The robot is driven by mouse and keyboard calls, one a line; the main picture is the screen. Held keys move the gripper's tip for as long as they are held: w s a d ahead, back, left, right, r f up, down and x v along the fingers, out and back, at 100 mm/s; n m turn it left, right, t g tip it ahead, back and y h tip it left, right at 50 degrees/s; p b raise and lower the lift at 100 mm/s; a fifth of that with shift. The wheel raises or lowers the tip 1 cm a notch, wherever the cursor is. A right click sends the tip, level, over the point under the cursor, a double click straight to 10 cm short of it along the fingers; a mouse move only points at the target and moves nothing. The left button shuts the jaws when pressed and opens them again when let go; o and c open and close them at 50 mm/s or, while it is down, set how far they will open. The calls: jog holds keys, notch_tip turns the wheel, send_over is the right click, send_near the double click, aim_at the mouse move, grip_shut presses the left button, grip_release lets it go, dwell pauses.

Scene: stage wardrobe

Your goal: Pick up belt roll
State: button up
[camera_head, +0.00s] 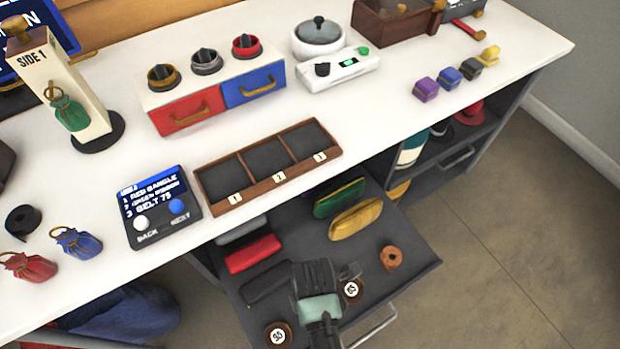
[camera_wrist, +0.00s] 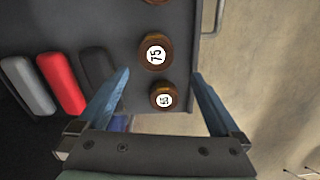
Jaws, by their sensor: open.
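Belt rolls lie in a row in the open dark drawer (camera_head: 418,262). The roll marked 75 (camera_wrist: 155,52) is brown with a white label; it also shows in the head view (camera_head: 351,290), beside my gripper. A nearer roll (camera_wrist: 164,97) has a label that is hard to read; it shows at the drawer's left in the head view (camera_head: 278,335). A third, orange-brown roll (camera_head: 391,257) is cut off at the wrist view's top edge. My gripper (camera_head: 322,279) is open and empty above the drawer. In the wrist view its fingertips (camera_wrist: 160,75) stand either side of the row.
Grey, red (camera_head: 253,253) and dark cases lie left in the drawer, green and yellow (camera_head: 356,219) ones behind. Bare floor (camera_head: 510,240) is at right.

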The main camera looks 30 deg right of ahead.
jog(key=f+b, duration=0.1)
jog(key=f, duration=0.2)
jog(key=f+b, duration=0.1)
jog(key=f, duration=0.2)
jog(key=f+b, duration=0.1)
jog(key=f, duration=0.1)
jog(key=shift+w+d+f+b, duration=0.1)
jog(key=shift+w+f+b, duration=0.2)
jog(key=shift+w+f, duration=0.1)
jog(key=c, duration=1.3)
jog(key=shift+r, duration=0.1)
